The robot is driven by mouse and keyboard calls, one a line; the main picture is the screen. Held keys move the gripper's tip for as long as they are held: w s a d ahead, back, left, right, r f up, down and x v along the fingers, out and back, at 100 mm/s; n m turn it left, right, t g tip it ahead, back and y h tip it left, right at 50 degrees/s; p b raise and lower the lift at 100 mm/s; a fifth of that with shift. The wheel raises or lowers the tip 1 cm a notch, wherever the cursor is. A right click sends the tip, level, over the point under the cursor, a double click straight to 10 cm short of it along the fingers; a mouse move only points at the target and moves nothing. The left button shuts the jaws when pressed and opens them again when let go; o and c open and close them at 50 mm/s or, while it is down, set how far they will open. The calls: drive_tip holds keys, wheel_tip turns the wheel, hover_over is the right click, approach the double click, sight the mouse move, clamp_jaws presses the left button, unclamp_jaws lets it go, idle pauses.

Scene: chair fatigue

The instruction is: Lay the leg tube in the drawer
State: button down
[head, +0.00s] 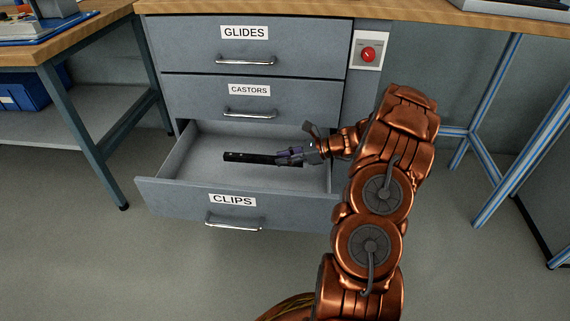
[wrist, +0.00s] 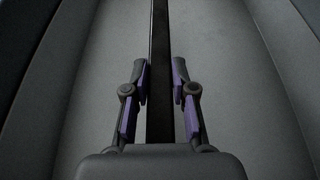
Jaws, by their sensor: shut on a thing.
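The leg tube (head: 245,157) is a dark, straight bar. It is within the open bottom drawer (head: 170,195), labelled CLIPS, and lies crosswise in the head view. My gripper (head: 286,155) reaches in from the right and is shut on the tube near its right end. In the wrist view the tube (wrist: 160,35) runs straight away between the two purple-padded fingers (wrist: 160,90). The drawer floor shows on both sides of it. Whether the tube touches the floor cannot be told.
The GLIDES drawer (head: 190,45) and CASTORS drawer (head: 195,100) above are closed. A red button (head: 368,54) is on a white plate to their right. Table legs (head: 88,140) stand to the left, with striped blue legs (head: 492,140) to the right. The drawer holds nothing else visible.

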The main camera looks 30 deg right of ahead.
drive_tip(key=shift+f, duration=0.65)
drive_tip(key=shift+f, duration=0.6)
drive_tip(key=c, duration=0.9)
unclamp_jaws()
drive_tip(key=shift+c, duration=0.2)
